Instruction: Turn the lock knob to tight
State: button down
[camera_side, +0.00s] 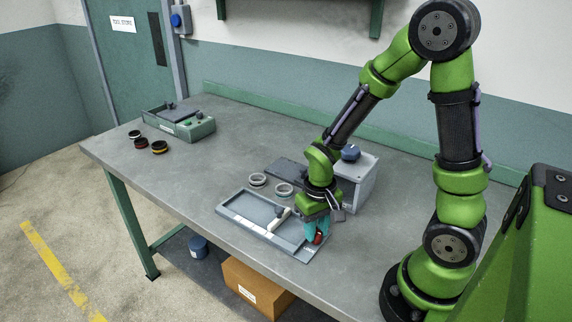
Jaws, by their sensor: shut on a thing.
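My gripper (317,236) has teal fingers and points down at the right end of a low grey tray-like fixture (238,214) near the bench's front edge. It is shut on a small red part (318,239), mostly hidden between the fingers. I cannot tell for sure whether this red part is the lock knob, or which way it is turned. A pale bar with a dark end (279,219) lies across the fixture, left of my gripper. A dark blue knob (350,152) sits on top of a grey box behind my gripper.
Two grey rings (258,180) lie behind the fixture, close to the grey box (361,184). A green-grey case (190,130) and several dark rings with coloured bands (159,147) are at the bench's far left. The bench between is clear.

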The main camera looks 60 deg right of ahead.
jog(key=shift+m, duration=0.7)
jog(key=c, duration=0.9)
grip_release()
notch_tip(320, 180, up, 17)
jog(key=shift+f, duration=0.1)
